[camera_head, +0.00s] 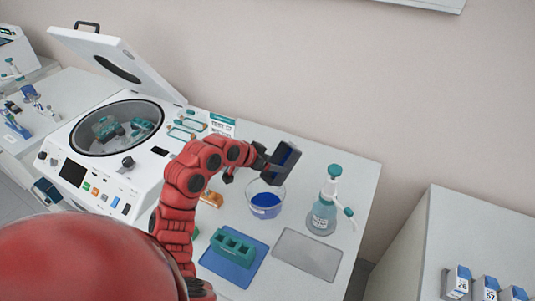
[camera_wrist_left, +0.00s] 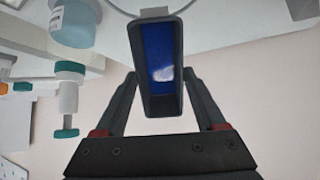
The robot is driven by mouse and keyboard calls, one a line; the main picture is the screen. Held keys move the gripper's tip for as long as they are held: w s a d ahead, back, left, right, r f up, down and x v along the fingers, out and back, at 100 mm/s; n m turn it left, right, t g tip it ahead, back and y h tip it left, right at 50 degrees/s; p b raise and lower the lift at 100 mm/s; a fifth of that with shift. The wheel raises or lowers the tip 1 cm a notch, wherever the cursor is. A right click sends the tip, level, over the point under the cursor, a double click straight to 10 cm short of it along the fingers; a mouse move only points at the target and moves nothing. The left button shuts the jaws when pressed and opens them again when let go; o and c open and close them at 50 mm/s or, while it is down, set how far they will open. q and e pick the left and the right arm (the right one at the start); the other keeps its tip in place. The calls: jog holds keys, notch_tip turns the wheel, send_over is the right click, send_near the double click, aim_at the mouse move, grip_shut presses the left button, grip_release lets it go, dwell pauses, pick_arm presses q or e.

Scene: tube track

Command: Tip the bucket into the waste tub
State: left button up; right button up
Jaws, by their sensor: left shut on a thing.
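The bucket (camera_head: 284,163) is a dark, narrow, rectangular holder with a blue inside. My left gripper (camera_head: 262,166) is shut on it and holds it tilted, above the back right of the waste tub. In the left wrist view the bucket (camera_wrist_left: 157,70) sits between the two fingers, its open side with a bright patch on the blue facing the camera. I cannot tell whether this blue is liquid. The waste tub (camera_head: 266,203) is a clear round tub with blue in it, standing on the bench below the gripper. My right gripper is out of view.
A teal-topped wash bottle (camera_head: 322,210) stands right of the tub. In front lie a grey tray (camera_head: 308,253) and a blue mat (camera_head: 232,270) with a teal rack (camera_head: 233,246). An open centrifuge (camera_head: 110,150) stands at left. A separate cabinet (camera_head: 470,225) is at right.

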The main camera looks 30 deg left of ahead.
pick_arm(q)
jog(key=shift+w+d+r+g, duration=0.25)
jog(key=shift+w+r+g, duration=0.05)
jog(key=shift+w+g, duration=0.2)
jog(key=shift+w+f+g+y+b, duration=0.1)
jog(key=shift+f+g+y+b, duration=0.25)
jog(key=shift+b, duration=0.35)
jog(key=shift+w+d+f+g+y+b, duration=0.1)
jog(key=shift+w+g+y+b, duration=0.25)
jog(key=shift+g+b, duration=0.65)
jog(key=g+p, duration=0.1)
jog(key=p, duration=0.2)
jog(key=r+g+p, duration=0.1)
jog(key=p, duration=0.3)
jog(key=shift+w+d+y, duration=0.2)
jog(key=shift+y, duration=0.2)
jog(key=shift+w+f+g+p, duration=0.2)
jog(key=shift+g+p, duration=0.45)
jog(key=shift+p, duration=0.05)
jog(key=shift+g+p, duration=0.3)
jog(key=shift+p, duration=0.05)
jog(key=shift+w+f+y, duration=0.15)
jog(key=shift+f+y, duration=0.15)
jog(key=shift+f, duration=0.05)
jog(key=shift+g+b, duration=0.3)
jog(key=shift+g, duration=0.3)
